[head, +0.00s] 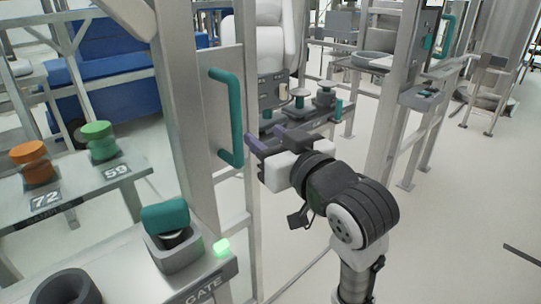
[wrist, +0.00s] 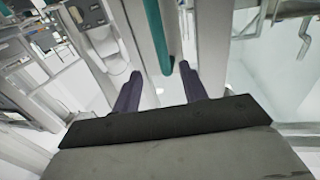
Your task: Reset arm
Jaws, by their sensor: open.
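My gripper (head: 255,150) is in the middle of the head view, at the end of my black and white arm. Its two dark purple fingers stand apart with nothing between them. In the wrist view the open fingers (wrist: 158,88) point toward a teal bar handle (wrist: 158,35). In the head view this teal handle (head: 226,118) is on a grey metal gate panel (head: 205,110), just left of the fingertips. The fingertips look close to its lower end; I cannot tell whether they touch it.
A gate post (head: 180,120) stands left of my arm. At left are a shelf with an orange knob (head: 32,160) and a green knob (head: 98,141), and a teal-capped grey box (head: 172,250) beside a lit green button (head: 221,247).

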